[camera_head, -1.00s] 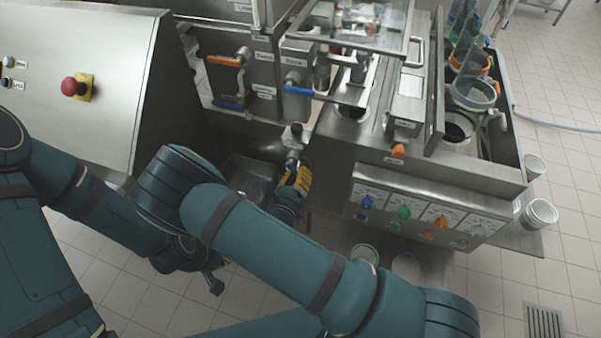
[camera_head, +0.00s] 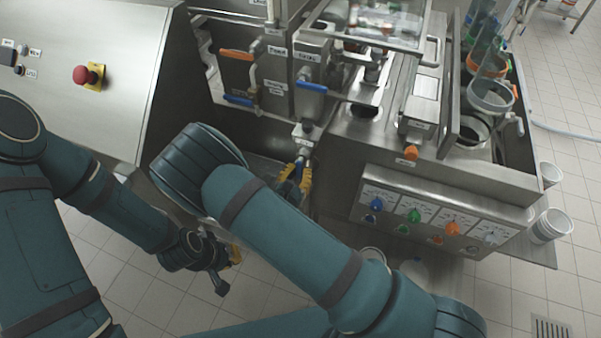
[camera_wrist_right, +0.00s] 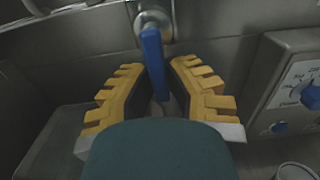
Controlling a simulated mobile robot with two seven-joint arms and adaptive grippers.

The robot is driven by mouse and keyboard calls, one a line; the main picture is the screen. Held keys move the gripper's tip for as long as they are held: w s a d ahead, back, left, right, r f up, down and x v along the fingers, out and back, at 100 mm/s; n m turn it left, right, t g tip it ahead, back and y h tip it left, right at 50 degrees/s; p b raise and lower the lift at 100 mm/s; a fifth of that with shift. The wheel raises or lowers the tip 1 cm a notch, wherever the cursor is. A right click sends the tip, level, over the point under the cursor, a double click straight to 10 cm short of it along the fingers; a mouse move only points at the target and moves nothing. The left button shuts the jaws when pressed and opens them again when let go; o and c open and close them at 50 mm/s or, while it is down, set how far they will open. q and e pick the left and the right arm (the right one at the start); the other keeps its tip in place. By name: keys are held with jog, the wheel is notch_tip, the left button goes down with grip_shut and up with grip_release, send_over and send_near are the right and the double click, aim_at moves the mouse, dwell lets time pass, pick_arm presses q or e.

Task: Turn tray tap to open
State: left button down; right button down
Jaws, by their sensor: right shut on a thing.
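A tap with a blue lever handle (camera_wrist_right: 152,60) hangs from a round metal fitting on the steel wall in the right wrist view. My right gripper (camera_wrist_right: 158,90), with yellow ridged fingers, is shut on this handle, one finger on each side. The handle points downward. In the head view the tap's steel body (camera_head: 307,134) sits low on the machine, with my right gripper (camera_head: 293,178) just below it, partly hidden by my arm. My left gripper (camera_head: 228,262) is low at the left over the floor, mostly hidden by its own wrist; its fingers are unclear.
An orange-handled tap (camera_head: 237,55) and a blue-handled tap (camera_head: 312,87) are above. A knob panel (camera_head: 435,218) stands right of my right gripper. A sloped steel panel with a red emergency button (camera_head: 82,75) is at left. White cups (camera_head: 551,226) are at far right.

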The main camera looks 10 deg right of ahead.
jog(key=shift+w+r, duration=0.1)
dwell(0.4)
jog(key=c, duration=1)
grip_release()
jog(key=shift+o, duration=0.2)
jog(key=v, duration=0.7)
jog(key=shift+s+a, duration=0.15)
jog(key=shift+s, duration=0.1)
jog(key=shift+a, duration=0.1)
